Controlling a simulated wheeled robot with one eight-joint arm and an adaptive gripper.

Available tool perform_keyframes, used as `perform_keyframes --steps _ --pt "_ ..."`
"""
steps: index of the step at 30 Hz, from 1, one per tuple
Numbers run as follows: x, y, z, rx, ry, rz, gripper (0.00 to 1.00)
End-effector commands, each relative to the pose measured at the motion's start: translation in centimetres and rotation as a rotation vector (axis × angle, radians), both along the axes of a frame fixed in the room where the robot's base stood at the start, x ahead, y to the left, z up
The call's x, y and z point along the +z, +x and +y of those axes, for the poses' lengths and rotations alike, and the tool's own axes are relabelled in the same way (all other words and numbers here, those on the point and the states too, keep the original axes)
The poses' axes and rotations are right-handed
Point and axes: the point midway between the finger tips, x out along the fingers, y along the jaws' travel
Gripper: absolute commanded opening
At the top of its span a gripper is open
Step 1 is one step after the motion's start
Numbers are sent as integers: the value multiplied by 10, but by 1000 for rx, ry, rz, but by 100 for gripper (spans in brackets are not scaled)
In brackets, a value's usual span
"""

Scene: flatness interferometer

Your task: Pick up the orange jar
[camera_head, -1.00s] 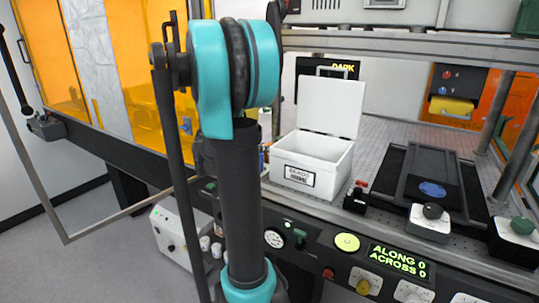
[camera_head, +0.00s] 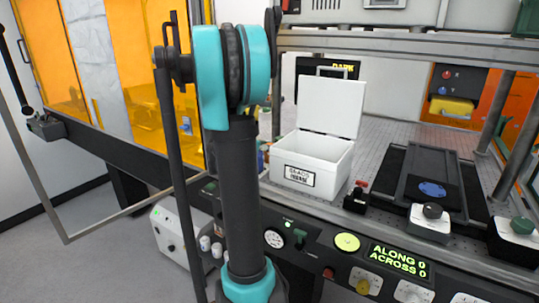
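I cannot make out an orange jar for certain. Small coloured items (camera_head: 264,150), partly orange and blue, show in a narrow gap between my arm and the white box; they are mostly hidden and too small to tell apart. My teal and black arm stands upright across the left middle of the view. My gripper does not show, so its state and its place relative to any jar cannot be seen.
An open white box (camera_head: 310,165) with a barcode label stands on the perforated bench (camera_head: 375,130). Right of it are a black plate stage (camera_head: 432,170) and knobbed blocks (camera_head: 431,219). A control panel (camera_head: 310,252) runs along the front. Orange screens (camera_head: 140,65) stand at left.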

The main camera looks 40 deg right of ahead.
Motion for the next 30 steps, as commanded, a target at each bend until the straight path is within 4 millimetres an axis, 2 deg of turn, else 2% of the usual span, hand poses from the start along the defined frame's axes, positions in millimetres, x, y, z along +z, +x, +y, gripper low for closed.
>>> perform_keyframes --steps 1,6,7,14,20,26,30 --pt "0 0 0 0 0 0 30" --pt "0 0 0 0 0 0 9" --pt "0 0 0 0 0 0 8" --pt "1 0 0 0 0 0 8" --pt "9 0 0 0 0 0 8" --pt "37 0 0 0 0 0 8" --pt "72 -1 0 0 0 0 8"
